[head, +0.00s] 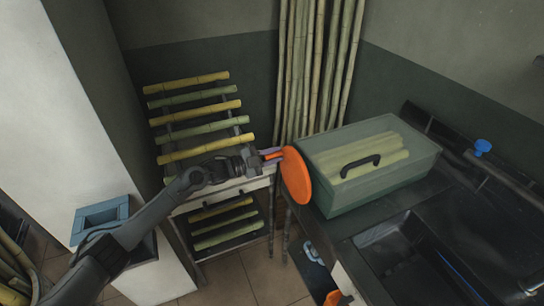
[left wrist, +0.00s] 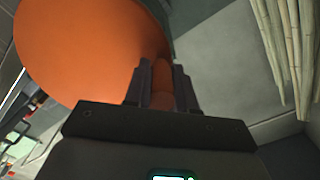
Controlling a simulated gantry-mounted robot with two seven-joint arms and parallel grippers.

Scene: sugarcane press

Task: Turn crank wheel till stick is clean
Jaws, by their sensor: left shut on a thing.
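The orange crank wheel (head: 296,174) stands at the left end of the greenish clear box (head: 380,190) with a black handle on its lid. My left gripper (head: 271,154) is at the wheel's upper left edge, shut on its orange handle (left wrist: 162,85). In the left wrist view the wheel (left wrist: 85,45) fills the upper left, and the handle lies between the two dark fingers (left wrist: 162,88). Several pale green cane sticks (head: 355,158) lie inside the box. My right gripper is not in view.
A rack (head: 238,120) of yellow and green canes stands at the left, behind my left arm. Tall canes (head: 315,65) lean in the back corner. A dark sink (head: 415,260) and a blue knob (head: 482,147) are at the right.

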